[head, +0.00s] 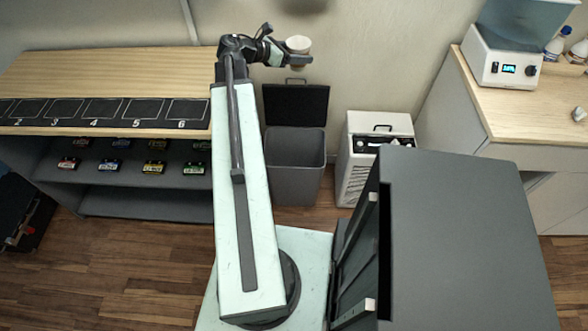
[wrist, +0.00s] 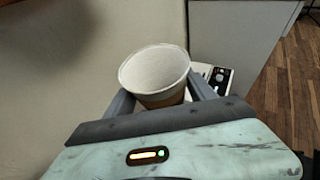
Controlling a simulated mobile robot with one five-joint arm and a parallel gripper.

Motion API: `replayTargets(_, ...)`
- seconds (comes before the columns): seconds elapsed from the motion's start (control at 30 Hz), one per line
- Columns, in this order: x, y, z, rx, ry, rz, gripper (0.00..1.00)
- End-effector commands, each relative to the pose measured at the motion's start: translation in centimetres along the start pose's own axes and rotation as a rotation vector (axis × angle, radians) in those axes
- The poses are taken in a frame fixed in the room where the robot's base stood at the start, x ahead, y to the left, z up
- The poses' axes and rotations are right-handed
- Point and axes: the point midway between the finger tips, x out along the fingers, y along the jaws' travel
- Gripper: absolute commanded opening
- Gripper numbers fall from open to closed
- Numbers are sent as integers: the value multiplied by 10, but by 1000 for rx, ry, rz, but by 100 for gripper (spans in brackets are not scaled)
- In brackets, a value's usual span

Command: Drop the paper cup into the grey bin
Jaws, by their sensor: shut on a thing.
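The paper cup (wrist: 155,72) is white inside with a brown band low on its outside. It is between the fingers of my gripper (wrist: 162,97) in the wrist view, mouth toward the camera. In the head view the cup (head: 298,44) is held at the end of my gripper (head: 297,60), high up near the wall. The grey bin (head: 295,167) stands on the floor against the wall, below the gripper. Its dark lid (head: 296,105) is raised and leans back.
A white boxy appliance (head: 372,150) stands right of the bin. A wooden-topped shelf unit (head: 110,72) with numbered dark squares is on the left. A wooden counter (head: 520,100) with a machine (head: 510,50) is at right.

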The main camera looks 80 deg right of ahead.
Motion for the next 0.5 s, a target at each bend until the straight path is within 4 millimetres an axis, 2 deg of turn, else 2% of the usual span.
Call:
replayTargets(0.03, 19, 0, -46, -3, 0, 8, 27)
replayTargets(0.3, 65, 1, -157, -21, 0, 49, 27)
replayTargets(0.5, 95, 2, -229, -32, -1, 75, 27)
